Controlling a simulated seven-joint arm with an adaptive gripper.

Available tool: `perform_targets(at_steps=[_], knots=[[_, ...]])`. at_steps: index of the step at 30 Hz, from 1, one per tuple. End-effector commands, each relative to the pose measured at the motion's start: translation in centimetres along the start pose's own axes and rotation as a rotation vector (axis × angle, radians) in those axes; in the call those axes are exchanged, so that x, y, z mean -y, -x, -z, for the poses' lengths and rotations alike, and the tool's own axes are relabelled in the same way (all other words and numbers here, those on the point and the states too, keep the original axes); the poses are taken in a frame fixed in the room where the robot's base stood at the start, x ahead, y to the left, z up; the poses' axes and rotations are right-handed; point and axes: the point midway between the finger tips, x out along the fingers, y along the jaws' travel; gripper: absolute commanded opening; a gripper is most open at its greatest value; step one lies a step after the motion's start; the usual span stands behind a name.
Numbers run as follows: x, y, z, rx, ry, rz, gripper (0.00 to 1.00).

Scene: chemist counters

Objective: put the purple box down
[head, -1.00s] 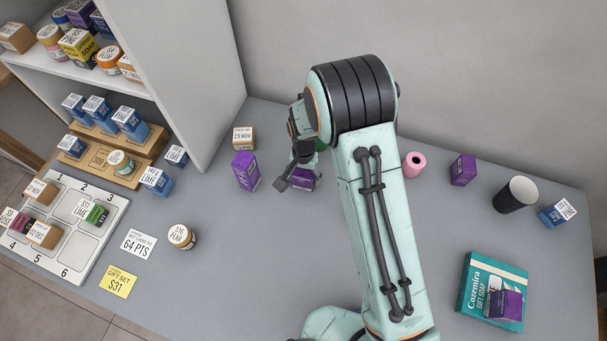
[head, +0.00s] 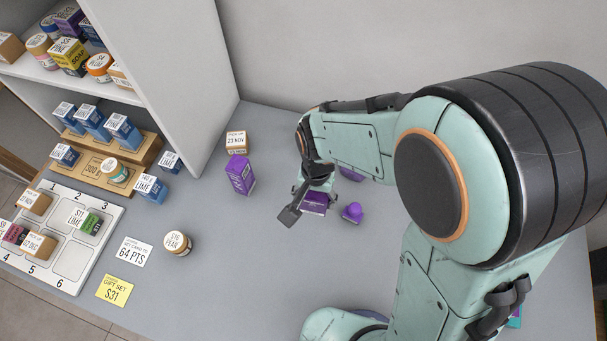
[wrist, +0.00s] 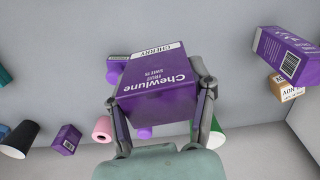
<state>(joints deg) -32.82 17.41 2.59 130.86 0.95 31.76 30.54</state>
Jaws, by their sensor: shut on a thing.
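My gripper (wrist: 160,112) is shut on a purple box (wrist: 155,82) marked "Chewlune" and "Cherry", with one finger on each side of it. In the head view my gripper (head: 312,190) points down, and the held purple box (head: 315,203) shows partly below it near the middle of the counter (head: 225,270). I cannot tell whether the box touches the counter. Another purple box (head: 240,175) stands upright to the left; it also shows at the right of the wrist view (wrist: 284,54).
A purple round-topped thing (head: 352,212) stands just right of the held box. A brown box (head: 237,143) is behind the left purple box. A jar (head: 177,243) and a numbered tray (head: 108,212) lie left. The counter front of the gripper is clear. A pink roll (wrist: 102,130) shows in the wrist view.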

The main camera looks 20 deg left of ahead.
Motion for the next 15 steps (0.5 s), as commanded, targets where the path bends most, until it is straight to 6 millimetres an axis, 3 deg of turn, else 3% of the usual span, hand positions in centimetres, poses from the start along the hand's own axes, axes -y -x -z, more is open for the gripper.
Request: perform_targets(at_steps=[6, 11, 15], knots=[[-1.6, 1.5, -2.7, -0.002, -0.001, 0.002, 0.26], [-2.0, 1.7, -3.3, 0.0, -0.01, 0.001, 0.26], [-2.0, 1.7, -3.4, 0.0, -0.128, 0.001, 0.26]])
